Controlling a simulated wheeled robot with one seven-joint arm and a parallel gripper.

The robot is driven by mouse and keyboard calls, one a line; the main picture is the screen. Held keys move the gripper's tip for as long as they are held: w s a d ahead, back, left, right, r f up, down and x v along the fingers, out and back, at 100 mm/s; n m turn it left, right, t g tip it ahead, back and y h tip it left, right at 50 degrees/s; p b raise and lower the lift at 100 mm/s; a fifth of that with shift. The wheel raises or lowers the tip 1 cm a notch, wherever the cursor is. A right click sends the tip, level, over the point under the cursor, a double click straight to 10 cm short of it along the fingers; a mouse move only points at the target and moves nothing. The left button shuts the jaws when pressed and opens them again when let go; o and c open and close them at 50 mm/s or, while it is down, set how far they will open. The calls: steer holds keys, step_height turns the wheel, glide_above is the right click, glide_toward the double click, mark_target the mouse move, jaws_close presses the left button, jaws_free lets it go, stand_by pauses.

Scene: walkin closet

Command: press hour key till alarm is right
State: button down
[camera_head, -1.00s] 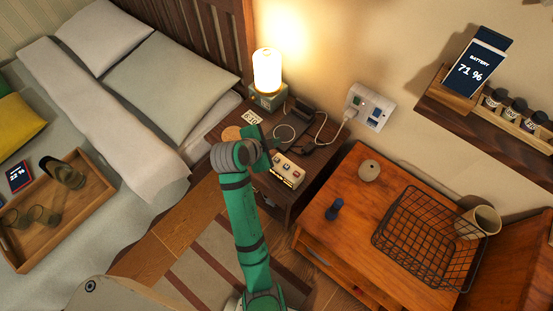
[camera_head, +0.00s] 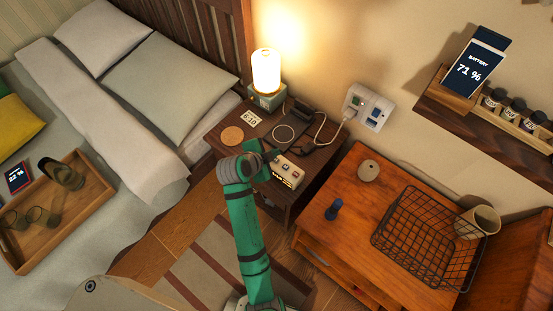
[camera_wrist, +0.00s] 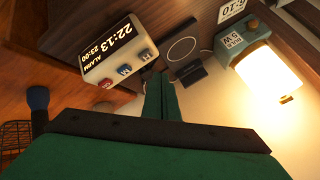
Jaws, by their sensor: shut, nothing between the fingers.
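The cream alarm clock (camera_wrist: 108,58) stands on the nightstand and shows upside down in the wrist view. Its dark display reads 22:13, with ALARM 23:00 below. Its top has a red button (camera_wrist: 105,83) and two blue-grey keys; the middle key (camera_wrist: 124,69) seems marked M, the end key (camera_wrist: 145,55) seems marked H. The clock also shows in the head view (camera_head: 288,172). My gripper (camera_wrist: 160,76) is shut and empty, its fingertips beside the H-marked end of the clock. Whether they touch it I cannot tell.
A lit lamp (camera_head: 267,75), a round charging pad (camera_head: 285,133) with a dark stand, and a round coaster (camera_head: 232,135) share the nightstand. A wooden cabinet (camera_head: 350,215) with a wire basket (camera_head: 425,240) is at right. The bed is at left.

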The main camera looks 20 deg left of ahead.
mark_target(276, 160)
steer(key=shift+d+f, duration=0.1)
steer(key=shift+f, duration=0.85)
steer(key=shift+s, duration=0.1)
stand_by(1.1)
steer(key=shift+a+f, duration=0.1)
steer(key=shift+a, duration=0.1)
steer(key=shift+f, duration=0.3)
